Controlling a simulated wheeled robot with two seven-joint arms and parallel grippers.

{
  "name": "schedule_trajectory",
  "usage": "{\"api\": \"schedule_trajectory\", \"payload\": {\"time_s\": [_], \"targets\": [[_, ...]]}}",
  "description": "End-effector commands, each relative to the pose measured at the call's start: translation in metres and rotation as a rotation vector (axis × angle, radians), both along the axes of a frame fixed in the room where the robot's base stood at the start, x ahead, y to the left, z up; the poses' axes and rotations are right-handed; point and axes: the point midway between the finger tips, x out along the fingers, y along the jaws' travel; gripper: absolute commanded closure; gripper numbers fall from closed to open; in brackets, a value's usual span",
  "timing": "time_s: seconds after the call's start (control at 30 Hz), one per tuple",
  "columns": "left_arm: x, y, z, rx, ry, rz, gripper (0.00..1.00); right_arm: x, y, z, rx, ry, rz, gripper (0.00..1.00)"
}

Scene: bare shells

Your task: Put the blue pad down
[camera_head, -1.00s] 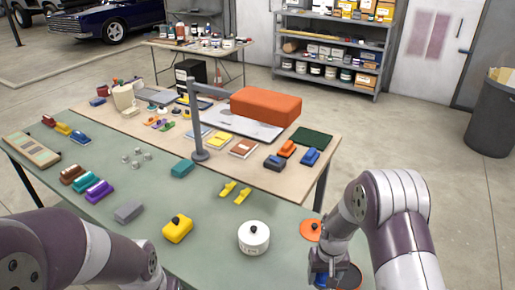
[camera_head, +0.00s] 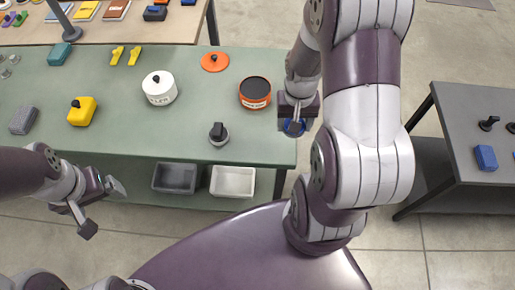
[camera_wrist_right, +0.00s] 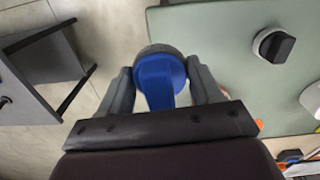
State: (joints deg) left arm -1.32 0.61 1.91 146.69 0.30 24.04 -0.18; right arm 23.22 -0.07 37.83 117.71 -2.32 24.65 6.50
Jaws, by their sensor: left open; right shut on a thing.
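The blue pad (camera_wrist_right: 158,80), a blue grip on a round grey disc, sits between the fingers of my right gripper (camera_wrist_right: 165,88), which is shut on it. In the head view the pad (camera_head: 293,127) shows as a bit of blue under my right gripper (camera_head: 298,122), at the right edge of the green table (camera_head: 120,135). The wrist view shows floor and the table edge behind the pad, so it appears held in the air; its height is unclear. My left gripper (camera_head: 102,208) is open and empty in front of the table.
An orange pot (camera_head: 255,92), a black-knobbed grey disc (camera_head: 219,135), a white pot (camera_head: 159,88) and a yellow block (camera_head: 82,111) stand on the green table. Grey (camera_head: 175,178) and white (camera_head: 232,181) bins sit below its front. A dark side table (camera_head: 470,110) at right carries a blue block (camera_head: 486,158).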

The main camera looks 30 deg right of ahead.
Motion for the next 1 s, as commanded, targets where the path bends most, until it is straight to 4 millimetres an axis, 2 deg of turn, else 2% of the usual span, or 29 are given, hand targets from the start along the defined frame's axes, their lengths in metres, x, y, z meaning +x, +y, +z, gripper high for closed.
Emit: {"api": "schedule_trajectory", "payload": {"time_s": [0.1,0.17,0.27,0.5,0.6,0.7,0.9,1.0], "targets": [[0.000,0.000,0.000,0.000,0.000,0.000,0.10,-0.020,0.007,-0.006,-0.001,0.002,-0.032,0.66],[0.000,0.000,0.001,0.000,0.000,0.000,0.10,-0.024,0.010,-0.009,-0.003,0.002,-0.043,0.66],[0.000,0.000,0.002,0.000,-0.001,0.000,0.10,-0.010,0.016,-0.017,-0.005,0.006,-0.060,0.66],[0.000,0.000,0.011,0.000,-0.001,0.000,0.10,0.052,0.048,-0.058,-0.006,0.005,-0.061,0.66],[0.000,0.000,0.014,0.000,-0.001,0.000,0.10,0.070,0.057,-0.070,-0.006,0.005,-0.062,0.66],[0.000,0.000,0.014,0.000,0.000,0.000,0.10,0.079,0.062,-0.077,-0.007,0.004,-0.065,0.66],[0.000,0.000,0.022,0.000,0.000,0.000,0.10,0.080,0.063,-0.110,-0.006,0.007,-0.065,0.66],[0.000,0.000,0.022,0.000,0.000,0.000,0.10,0.081,0.062,-0.118,-0.007,0.004,-0.065,0.66]]}}
